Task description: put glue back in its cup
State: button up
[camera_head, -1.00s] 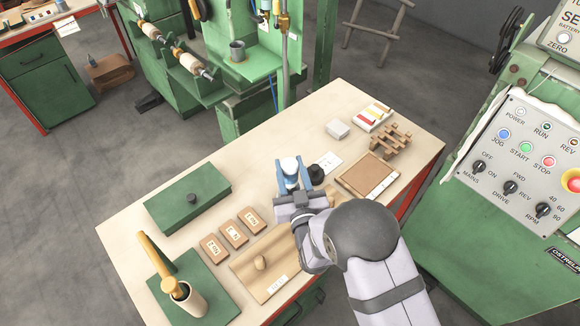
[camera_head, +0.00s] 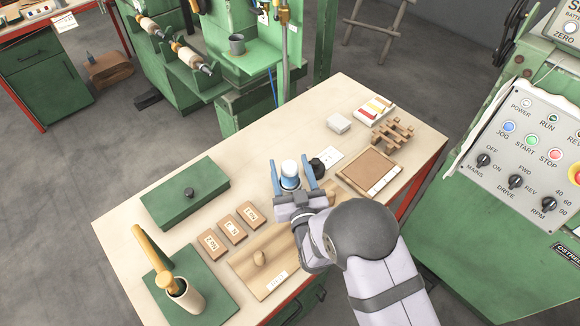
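A small container with a white top and blue lower part (camera_head: 289,168), which looks like the glue, stands upright between the fingers of my gripper (camera_head: 292,176). The two blue fingers are spread wide, with a gap on each side of it. A pale rim shows around its lower part, which may be its cup; the base is partly hidden by my gripper. A small black knob-like object (camera_head: 317,168) stands close by on the right finger's outer side.
On the bench (camera_head: 125,238) are a green box (camera_head: 210,180), wooden blocks (camera_head: 231,230), a wooden board (camera_head: 245,272), and a pale cup with a yellow-handled tool (camera_head: 190,297). A tray (camera_head: 360,172) and wooden rack (camera_head: 392,133) lie right.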

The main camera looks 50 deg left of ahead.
jog(key=shift+s+d, duration=0.1)
jog(key=shift+d, duration=0.05)
jog(key=b+v, duration=0.1)
jog(key=v, duration=0.4)
jog(key=shift+d+f+b, duration=0.1)
jog(key=shift+b, duration=0.3)
jog(key=shift+v, duration=0.95)
